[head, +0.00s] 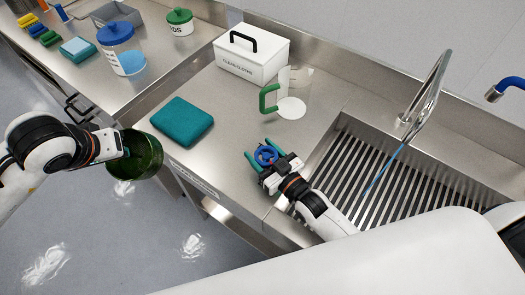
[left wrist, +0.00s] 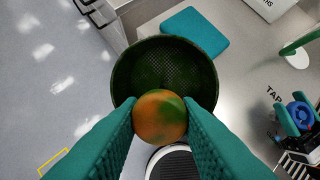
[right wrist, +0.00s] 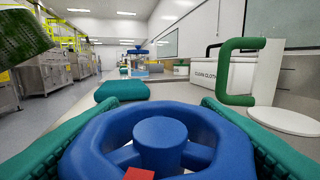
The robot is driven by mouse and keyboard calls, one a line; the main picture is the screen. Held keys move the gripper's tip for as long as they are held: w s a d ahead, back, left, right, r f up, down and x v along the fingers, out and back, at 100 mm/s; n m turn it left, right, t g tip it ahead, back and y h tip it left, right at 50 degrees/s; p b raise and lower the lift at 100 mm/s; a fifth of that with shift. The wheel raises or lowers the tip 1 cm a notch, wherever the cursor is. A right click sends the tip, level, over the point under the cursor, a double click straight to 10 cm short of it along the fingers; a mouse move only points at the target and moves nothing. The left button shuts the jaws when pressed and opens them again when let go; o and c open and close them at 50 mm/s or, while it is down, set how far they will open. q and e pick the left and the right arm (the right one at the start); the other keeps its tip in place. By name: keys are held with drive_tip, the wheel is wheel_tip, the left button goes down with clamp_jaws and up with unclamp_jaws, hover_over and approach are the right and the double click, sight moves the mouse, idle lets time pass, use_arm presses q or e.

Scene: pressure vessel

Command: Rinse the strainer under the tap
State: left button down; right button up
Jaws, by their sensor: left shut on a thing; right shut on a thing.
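The strainer (head: 142,160) is a dark green mesh bowl, held over the floor left of the counter. In the left wrist view the strainer (left wrist: 165,60) has a round orange and green knob (left wrist: 160,117) between my left fingers. My left gripper (head: 126,153) is shut on that knob. My right gripper (head: 266,160) is shut around a blue handwheel (right wrist: 158,140) at the counter's front, left of the sink. The chrome tap (head: 428,90) stands over the slatted sink (head: 400,195). A thin blue stream (head: 385,170) runs from the tap into the sink. The strainer is far from it.
Tubs and brushes sit farther left. A blue-tipped spout (head: 503,89) is at the right. The floor below the strainer is clear.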

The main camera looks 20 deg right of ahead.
drive_tip(key=o, duration=1)
drive_tip(key=shift+s, duration=0.1)
drive_tip(key=shift+s+d+f, duration=0.1)
drive_tip(key=shift+s+d, duration=0.05)
drive_tip(key=shift+s, duration=0.1)
use_arm(q)
wheel_tip(320, 180, down, 2)
drive_tip(key=shift+f+b, duration=0.2)
drive_tip(key=shift+b, duration=1.05)
use_arm(e)
drive_tip(key=v, duration=1.1)
drive_tip(key=shift+s+d, duration=0.1)
